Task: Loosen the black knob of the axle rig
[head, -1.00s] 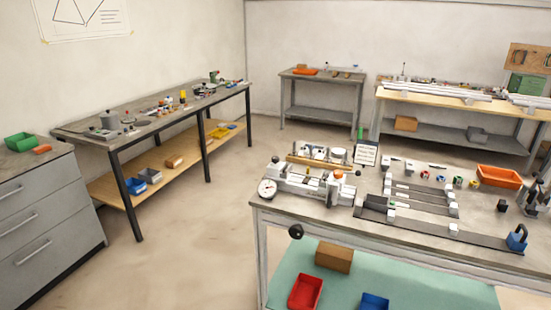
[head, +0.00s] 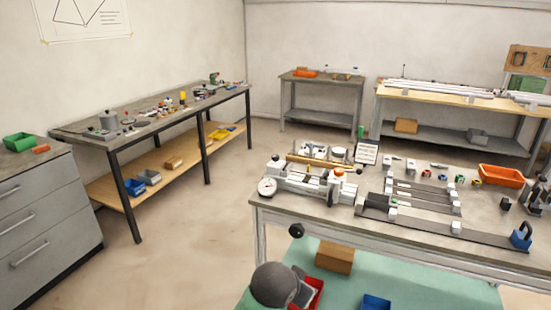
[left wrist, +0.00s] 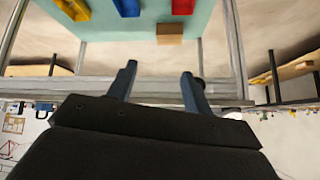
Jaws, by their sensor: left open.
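A black knob (head: 296,230) sits at the front of the workbench, just below the top's edge, at its left end. Above it on the bench is a light grey rig (head: 310,184) with a round dial and a black handwheel (head: 330,197). My left gripper (left wrist: 158,84) is open and empty in the left wrist view, its two blue-grey fingers apart. A dark round thing (left wrist: 201,82) shows partly behind the right finger; it may be the knob. A grey rounded part of my arm is low in the head view. My right gripper is not in view.
Below the bench top, a pale green shelf (head: 410,293) holds a red bin (head: 317,287), a blue bin (head: 375,303) and a brown box (head: 334,257). Bench legs and a front rail (head: 390,248) are near. The floor left of the bench is free.

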